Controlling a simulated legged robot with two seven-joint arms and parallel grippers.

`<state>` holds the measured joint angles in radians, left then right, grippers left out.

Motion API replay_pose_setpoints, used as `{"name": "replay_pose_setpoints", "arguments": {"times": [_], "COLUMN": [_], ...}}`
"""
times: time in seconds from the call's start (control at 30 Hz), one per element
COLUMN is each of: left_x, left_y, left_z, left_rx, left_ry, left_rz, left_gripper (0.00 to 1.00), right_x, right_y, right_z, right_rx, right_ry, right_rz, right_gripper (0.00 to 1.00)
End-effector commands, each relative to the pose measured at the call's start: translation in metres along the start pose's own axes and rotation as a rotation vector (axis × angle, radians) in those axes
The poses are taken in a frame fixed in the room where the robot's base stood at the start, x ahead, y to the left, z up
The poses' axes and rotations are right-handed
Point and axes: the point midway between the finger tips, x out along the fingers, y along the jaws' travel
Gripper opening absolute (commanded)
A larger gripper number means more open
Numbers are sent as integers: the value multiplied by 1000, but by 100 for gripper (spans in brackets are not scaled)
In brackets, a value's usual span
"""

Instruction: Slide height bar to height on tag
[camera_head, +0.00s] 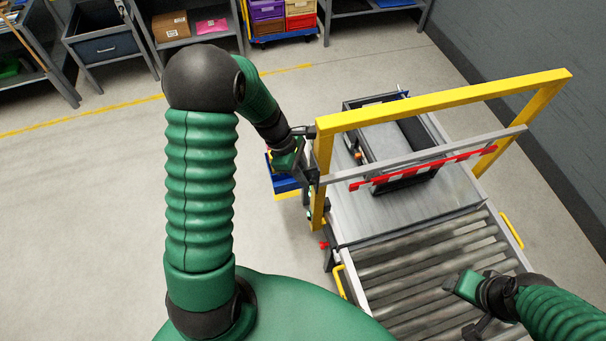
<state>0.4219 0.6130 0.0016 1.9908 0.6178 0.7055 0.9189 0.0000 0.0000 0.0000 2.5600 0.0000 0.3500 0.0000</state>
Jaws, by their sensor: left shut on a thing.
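A yellow gate frame (440,102) stands over the conveyor. I cannot make out a readable height tag.
A dark open tote (390,185) sits on the metal plate behind the bar. Rollers (425,262) lie nearer me, with yellow handles at both sides. A blue bin (283,182) is left of the gate. Shelves stand at the back; the left floor is clear.

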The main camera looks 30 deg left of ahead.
Motion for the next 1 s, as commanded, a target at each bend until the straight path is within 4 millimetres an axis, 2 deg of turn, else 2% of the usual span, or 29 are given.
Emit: {"name": "replay_pose_setpoints", "arguments": {"times": [0.33,0.63,0.97,1.0], "left_x": [5,55,56,56], "left_y": [0,0,0,0], "left_z": [0,-20,-21,-22], "left_rx": [4,4,4,4], "left_ry": [-2,-3,-2,-2], "left_rz": [-1,-4,-4,-4], "left_gripper": [0,0,0,18], "right_x": [4,38,36,36], "right_y": [0,0,0,0], "right_z": [1,9,8,8], "right_rx": [0,0,0,0], "right_ry": [0,0,0,0], "right_rz": [0,0,0,0], "right_gripper": [56,56,56,56]}}
